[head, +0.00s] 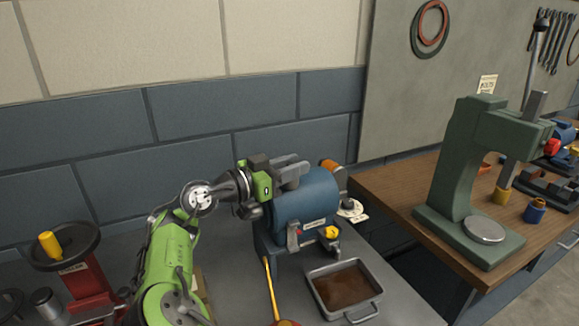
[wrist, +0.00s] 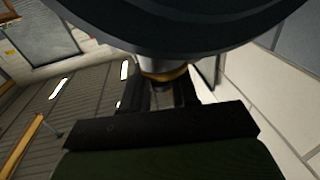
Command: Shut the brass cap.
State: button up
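The blue casing (head: 305,197) stands on the grey bench. A copper-brown round part (head: 331,168), which may be the brass cap, shows at its upper far end; whether it is shut I cannot tell. My gripper (head: 300,168) is above the casing's top left, its grey fingers pointing right towards that part. In the wrist view, a brass-coloured band on a pale metal piece (wrist: 164,74) shows just beyond the fingertips of my gripper (wrist: 160,92). The fingers look apart, with a gap between them. A large dark curved surface (wrist: 170,30) fills the top and hides the rest.
A yellow knob (head: 331,232) sits on the casing's front. A metal tray of brown liquid (head: 345,286) and a yellow rod (head: 270,285) are in front. A red device with a handwheel (head: 70,245) stands left. A green press (head: 465,180) stands on the wooden bench at right.

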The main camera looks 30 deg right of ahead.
jog(key=shift+d, duration=0.15)
jog(key=s+a+p, duration=0.2)
jog(key=a+p, duration=0.3)
jog(key=a, duration=1)
jog(key=shift+s+a+f, duration=0.15)
jog(key=shift+a, duration=0.2)
